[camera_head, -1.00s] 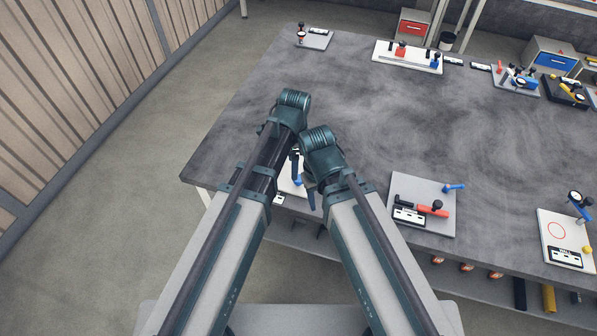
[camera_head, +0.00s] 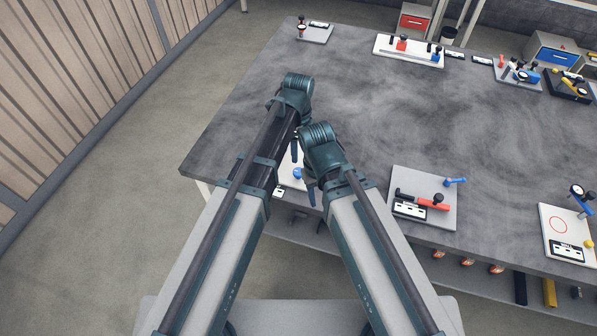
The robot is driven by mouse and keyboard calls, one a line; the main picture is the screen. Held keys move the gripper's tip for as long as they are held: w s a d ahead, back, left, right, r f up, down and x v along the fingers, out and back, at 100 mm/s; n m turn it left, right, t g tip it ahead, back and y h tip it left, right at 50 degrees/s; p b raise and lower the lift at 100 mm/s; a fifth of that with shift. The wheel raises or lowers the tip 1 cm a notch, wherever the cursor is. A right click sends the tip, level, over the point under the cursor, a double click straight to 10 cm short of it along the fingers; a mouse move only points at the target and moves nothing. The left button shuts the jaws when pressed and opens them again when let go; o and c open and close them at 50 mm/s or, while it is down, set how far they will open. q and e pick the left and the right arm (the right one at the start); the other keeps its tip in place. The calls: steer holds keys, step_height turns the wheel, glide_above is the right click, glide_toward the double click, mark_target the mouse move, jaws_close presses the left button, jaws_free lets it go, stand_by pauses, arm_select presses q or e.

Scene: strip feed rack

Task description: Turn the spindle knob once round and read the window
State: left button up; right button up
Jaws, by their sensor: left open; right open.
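A pale plate (camera_head: 290,181) with a blue round knob (camera_head: 298,173) shows in the gap between my two arms at the table's near edge. My arms hide most of this plate, and I cannot tell whether the knob is the spindle knob. A small white label (camera_head: 279,193) shows at the plate's lower left. My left gripper (camera_head: 295,150) is open, partly hidden under its wrist, above and beyond the blue knob. My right gripper (camera_head: 311,190) is open, just right of the knob and mostly hidden by its own wrist. No contact with the knob is visible.
A grey plate with a red-handled fixture (camera_head: 432,205) lies to the right. A white board with a red circle (camera_head: 557,224) is at far right. Several fixtures line the back, including a white rail board (camera_head: 409,52). The middle of the grey table (camera_head: 400,120) is clear.

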mark_target(299, 171)
arm_select(q)
step_height(299, 171, down, 11)
steer(key=b, duration=1)
jaws_close()
